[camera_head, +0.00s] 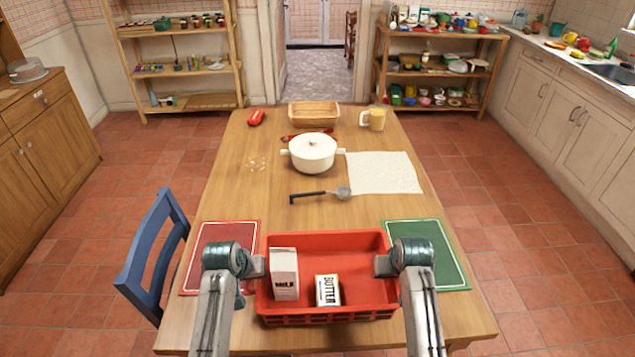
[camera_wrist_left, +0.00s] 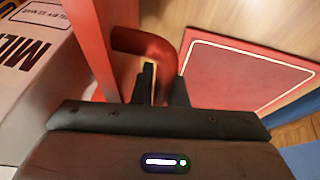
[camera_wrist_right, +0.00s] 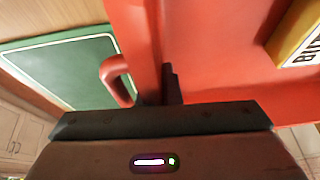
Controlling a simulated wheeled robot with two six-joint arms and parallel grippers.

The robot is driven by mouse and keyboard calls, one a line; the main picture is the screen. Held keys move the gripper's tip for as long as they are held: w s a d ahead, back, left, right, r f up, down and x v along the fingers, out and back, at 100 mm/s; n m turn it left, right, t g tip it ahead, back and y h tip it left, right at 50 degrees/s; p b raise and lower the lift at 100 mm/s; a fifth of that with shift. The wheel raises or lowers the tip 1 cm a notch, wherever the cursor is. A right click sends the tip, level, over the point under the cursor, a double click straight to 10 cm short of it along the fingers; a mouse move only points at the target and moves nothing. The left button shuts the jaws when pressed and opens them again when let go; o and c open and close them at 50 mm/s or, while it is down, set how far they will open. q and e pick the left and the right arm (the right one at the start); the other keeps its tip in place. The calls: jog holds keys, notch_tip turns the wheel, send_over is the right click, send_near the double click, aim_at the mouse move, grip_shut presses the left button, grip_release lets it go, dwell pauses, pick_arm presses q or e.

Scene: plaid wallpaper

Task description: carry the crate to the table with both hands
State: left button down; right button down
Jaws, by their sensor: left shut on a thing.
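The red crate (camera_head: 362,296) is at the near side of the wooden table (camera_head: 225,338), between two placemats. I cannot tell whether its base touches the tabletop. A milk carton (camera_head: 285,274) stands in its left part and a butter box (camera_head: 328,290) is beside it. My left gripper (camera_head: 262,265) is shut on the crate's left handle, which shows in the left wrist view (camera_wrist_left: 143,42). My right gripper (camera_head: 378,265) is at the crate's right handle, shown in the right wrist view (camera_wrist_right: 116,82). The handle and rim partly hide its fingers, so its grip is unclear.
A red placemat (camera_head: 222,233) lies left of the crate and a green placemat (camera_head: 430,252) right. A blue chair (camera_head: 155,255) stands at the table's left.

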aim_at(386, 283)
pick_arm(q)
jog(key=shift+f, duration=0.1)
pick_arm(e)
jog(key=shift+f, duration=0.1)
